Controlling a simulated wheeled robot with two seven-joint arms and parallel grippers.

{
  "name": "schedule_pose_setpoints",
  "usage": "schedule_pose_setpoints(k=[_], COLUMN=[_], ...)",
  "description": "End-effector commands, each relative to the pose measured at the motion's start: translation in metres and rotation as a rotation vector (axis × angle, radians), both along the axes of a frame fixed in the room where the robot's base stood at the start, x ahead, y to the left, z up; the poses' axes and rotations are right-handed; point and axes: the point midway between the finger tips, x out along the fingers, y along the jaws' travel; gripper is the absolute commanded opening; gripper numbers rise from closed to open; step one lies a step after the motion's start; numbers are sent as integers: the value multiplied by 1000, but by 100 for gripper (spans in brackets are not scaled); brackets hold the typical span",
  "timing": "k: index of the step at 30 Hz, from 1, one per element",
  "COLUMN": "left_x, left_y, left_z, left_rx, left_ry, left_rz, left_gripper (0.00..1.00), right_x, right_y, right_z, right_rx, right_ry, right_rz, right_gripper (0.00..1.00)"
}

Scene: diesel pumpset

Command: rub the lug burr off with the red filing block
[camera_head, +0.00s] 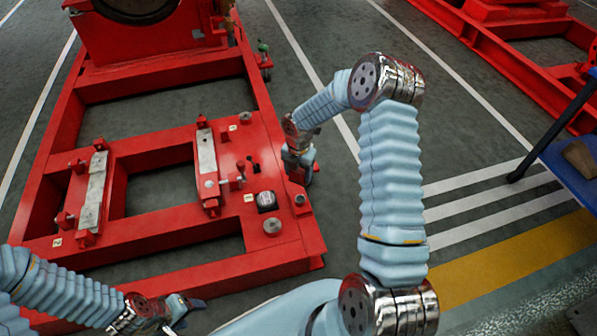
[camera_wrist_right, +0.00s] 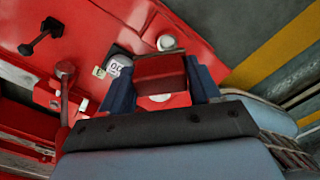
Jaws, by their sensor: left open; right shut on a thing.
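My right gripper (camera_head: 302,172) is at the right edge of the red pumpset frame (camera_head: 245,258). In the right wrist view my right gripper (camera_wrist_right: 160,84) is shut on the red filing block (camera_wrist_right: 160,70), held between its two dark blue fingers. The block is close over the red frame surface; whether it touches cannot be told. A pale round spot (camera_wrist_right: 160,97) shows just below the block. I cannot make out the lug burr; the block and fingers may hide it. My left gripper (camera_head: 180,308) is open and empty at the lower left, in front of the frame.
A small black-sided item (camera_head: 266,201) and a round stud (camera_head: 272,226) stand on the frame near the right gripper. Two pale bars (camera_head: 95,190) (camera_head: 207,160) lie across the frame. A blue table (camera_head: 578,165) is at the right. The floor between is clear.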

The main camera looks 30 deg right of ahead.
Motion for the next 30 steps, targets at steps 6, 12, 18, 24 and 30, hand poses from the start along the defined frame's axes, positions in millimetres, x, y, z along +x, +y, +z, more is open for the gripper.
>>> schedule_pose_setpoints(k=[6, 12, 18, 24, 30], left_x=[0, 0, 0, 0, 0], left_y=[0, 0, 0, 0, 0], left_z=[1, -1, -5, -11, -20], left_rx=[0, 0, 0, 0, 0], left_ry=[0, 0, 0, 0, 0], left_rz=[0, 0, 0, 0, 0], left_gripper=[63, 63, 63, 63, 63], right_x=[20, 43, 65, 87, 109], right_y=[-4, -10, -15, -20, -26], right_z=[0, -1, -2, -2, -2], right_rx=[0, -1, 0, 0, -1], right_ry=[-2, -3, -2, -2, -3], right_rz=[-1, -1, -1, -1, -1], right_gripper=[38, 38, 38, 38, 38])
